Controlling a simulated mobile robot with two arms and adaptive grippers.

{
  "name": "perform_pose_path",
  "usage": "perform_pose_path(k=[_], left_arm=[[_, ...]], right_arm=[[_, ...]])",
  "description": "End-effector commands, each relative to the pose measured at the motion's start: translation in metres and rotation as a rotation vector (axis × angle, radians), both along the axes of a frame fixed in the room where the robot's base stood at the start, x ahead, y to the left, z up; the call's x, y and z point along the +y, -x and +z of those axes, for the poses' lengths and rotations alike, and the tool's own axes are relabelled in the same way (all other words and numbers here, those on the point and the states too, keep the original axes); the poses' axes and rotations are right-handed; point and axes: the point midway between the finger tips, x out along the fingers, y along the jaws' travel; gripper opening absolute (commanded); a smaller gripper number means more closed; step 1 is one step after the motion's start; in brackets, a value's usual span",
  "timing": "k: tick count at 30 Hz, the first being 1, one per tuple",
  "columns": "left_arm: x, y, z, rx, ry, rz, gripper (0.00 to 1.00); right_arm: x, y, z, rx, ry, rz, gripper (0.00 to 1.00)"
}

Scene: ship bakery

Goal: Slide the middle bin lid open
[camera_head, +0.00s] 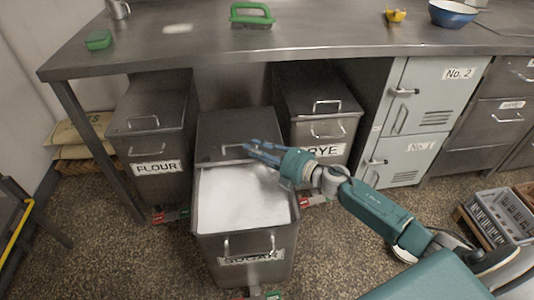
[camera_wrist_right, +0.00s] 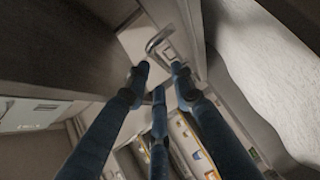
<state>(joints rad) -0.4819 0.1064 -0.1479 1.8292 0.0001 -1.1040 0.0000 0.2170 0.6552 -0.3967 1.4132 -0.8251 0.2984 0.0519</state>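The middle bin (camera_head: 213,250), with a label that seems to read SUGAR, stands forward of its neighbours. Its grey lid (camera_head: 215,128) lies over the back part, and white sugar (camera_head: 240,197) shows through the wide front opening. My right gripper (camera_head: 248,148) is over the rear of the opening, its blue fingers pointing left at the lid handle (camera_head: 230,147). In the right wrist view a metal handle (camera_wrist_right: 157,40) shows just beyond the fingertips (camera_wrist_right: 159,75). The fingers are spread apart, with nothing clearly held. My left gripper is out of view.
The FLOUR bin (camera_head: 150,118) stands at left and the RYE bin (camera_head: 312,90) at right, both lidded. A steel worktop (camera_head: 340,38) overhangs the bins' backs. Grey lockers (camera_head: 425,110) stand right of the bins. A grey crate (camera_head: 495,215) is on the floor at right.

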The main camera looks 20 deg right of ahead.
Motion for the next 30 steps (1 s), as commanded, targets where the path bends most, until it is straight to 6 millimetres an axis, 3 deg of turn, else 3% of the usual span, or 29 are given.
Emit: perform_pose_path(k=[3,10,30], left_arm=[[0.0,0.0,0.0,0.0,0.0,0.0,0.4],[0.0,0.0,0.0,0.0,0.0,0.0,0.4],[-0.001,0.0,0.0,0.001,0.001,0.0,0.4]], right_arm=[[-0.012,0.022,0.002,0.003,0.001,0.0,0.24],[-0.024,0.043,0.006,0.0,0.002,-0.001,0.24],[-0.026,0.046,0.007,0.0,0.001,-0.001,0.24]])
